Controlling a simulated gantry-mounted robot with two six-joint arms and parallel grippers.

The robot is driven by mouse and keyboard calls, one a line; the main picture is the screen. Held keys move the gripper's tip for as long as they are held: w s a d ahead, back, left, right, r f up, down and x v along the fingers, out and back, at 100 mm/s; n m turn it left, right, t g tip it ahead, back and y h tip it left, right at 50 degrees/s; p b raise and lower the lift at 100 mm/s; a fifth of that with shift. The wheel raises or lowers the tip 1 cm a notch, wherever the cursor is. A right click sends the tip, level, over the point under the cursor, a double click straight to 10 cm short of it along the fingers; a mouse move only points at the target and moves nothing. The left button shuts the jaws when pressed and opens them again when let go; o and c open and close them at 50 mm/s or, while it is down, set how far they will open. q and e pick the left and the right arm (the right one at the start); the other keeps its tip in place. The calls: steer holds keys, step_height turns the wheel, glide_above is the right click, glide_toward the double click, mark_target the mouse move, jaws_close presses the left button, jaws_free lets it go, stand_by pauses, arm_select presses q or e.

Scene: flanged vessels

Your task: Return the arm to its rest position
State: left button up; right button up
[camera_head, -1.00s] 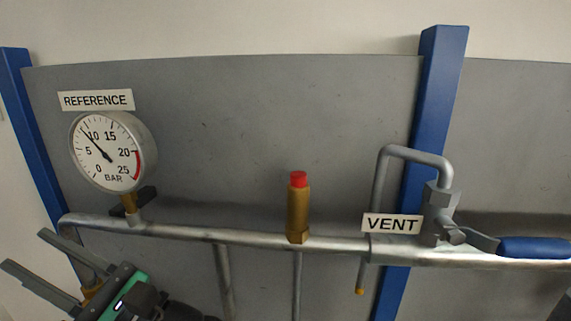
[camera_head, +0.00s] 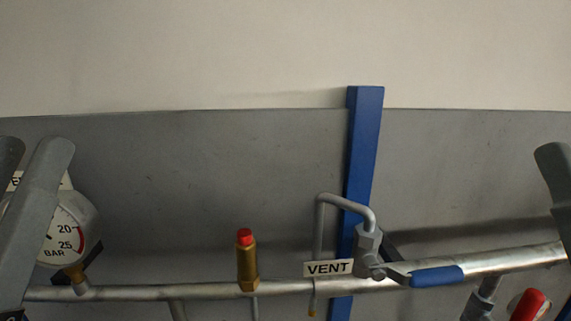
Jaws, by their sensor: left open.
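My left gripper (camera_head: 34,152) is at the far left edge, close to the camera, with its two grey fingers apart and nothing seen between them. One finger covers part of the pressure gauge (camera_head: 74,231) and of the REFERENCE label (camera_head: 65,182).
A metal pipe (camera_head: 205,291) crosses the lower view. It carries a brass fitting with a red top (camera_head: 247,265) and a valve with a blue handle (camera_head: 437,276) by the VENT label (camera_head: 328,268). A red handle (camera_head: 528,304) shows lower right. A blue post (camera_head: 363,150) stands behind.

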arm_select(q)
step_height(320, 180, up, 21)
steer(key=p, duration=1.8)
steer(key=shift+r, duration=0.15)
arm_select(e)
step_height(320, 180, up, 21)
steer(key=shift+r, duration=0.15)
